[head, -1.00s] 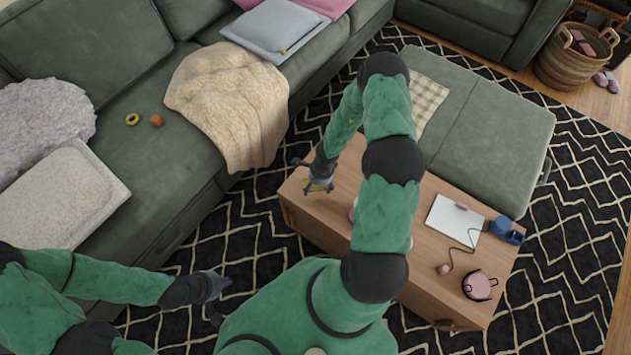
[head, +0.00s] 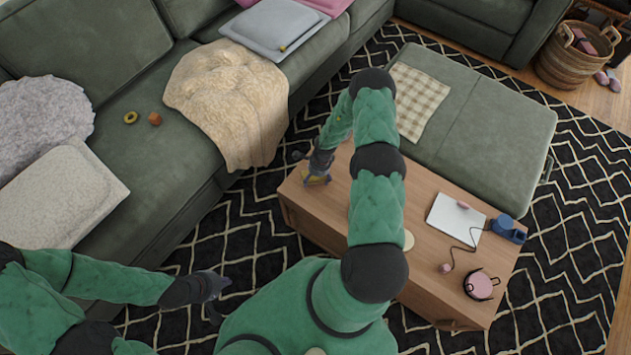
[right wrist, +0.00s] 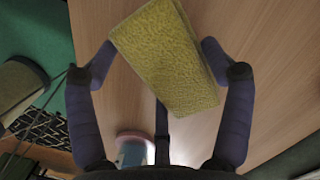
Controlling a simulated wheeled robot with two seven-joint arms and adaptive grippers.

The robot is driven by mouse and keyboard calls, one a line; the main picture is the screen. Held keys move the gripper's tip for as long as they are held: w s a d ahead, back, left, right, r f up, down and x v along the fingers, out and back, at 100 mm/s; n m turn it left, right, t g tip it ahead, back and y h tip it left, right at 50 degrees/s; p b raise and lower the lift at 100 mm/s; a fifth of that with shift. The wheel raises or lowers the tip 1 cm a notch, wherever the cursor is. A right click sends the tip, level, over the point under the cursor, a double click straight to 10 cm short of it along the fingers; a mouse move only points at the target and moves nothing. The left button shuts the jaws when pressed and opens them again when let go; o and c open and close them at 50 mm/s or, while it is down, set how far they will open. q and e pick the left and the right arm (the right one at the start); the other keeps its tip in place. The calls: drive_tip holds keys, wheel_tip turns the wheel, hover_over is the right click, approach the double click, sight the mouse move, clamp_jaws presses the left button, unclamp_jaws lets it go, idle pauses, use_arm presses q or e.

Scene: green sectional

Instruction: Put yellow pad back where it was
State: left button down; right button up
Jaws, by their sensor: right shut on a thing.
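The yellow pad (right wrist: 168,60) is a rough, block-shaped pad, tilted between the two fingers of my right gripper (right wrist: 160,52) in the right wrist view. My right gripper (head: 316,180) is shut on it at the left end of the wooden table (head: 425,195). In the head view only a small bit of the pad (head: 318,180) shows under the gripper. I cannot tell whether the pad touches the tabletop. My left gripper (head: 218,298) is empty, its fingers apart, low over the rug.
A white notepad (head: 448,218), a blue object (head: 507,228) with a cord and a pink round case (head: 481,285) sit on the table's right part. A cream disc (head: 408,240) lies partly behind my right arm. The green sofa (head: 150,160) is to the left.

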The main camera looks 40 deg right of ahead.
wheel_tip(320, 180, down, 2)
drive_tip(key=shift+f+b, duration=0.25)
drive_tip(key=shift+b, duration=0.3)
use_arm(q)
drive_tip(key=shift+f, duration=0.9)
use_arm(e)
drive_tip(key=shift+r, duration=0.1)
drive_tip(key=shift+f, duration=0.2)
drive_tip(key=o, duration=1)
drive_tip(key=shift+r, duration=0.15)
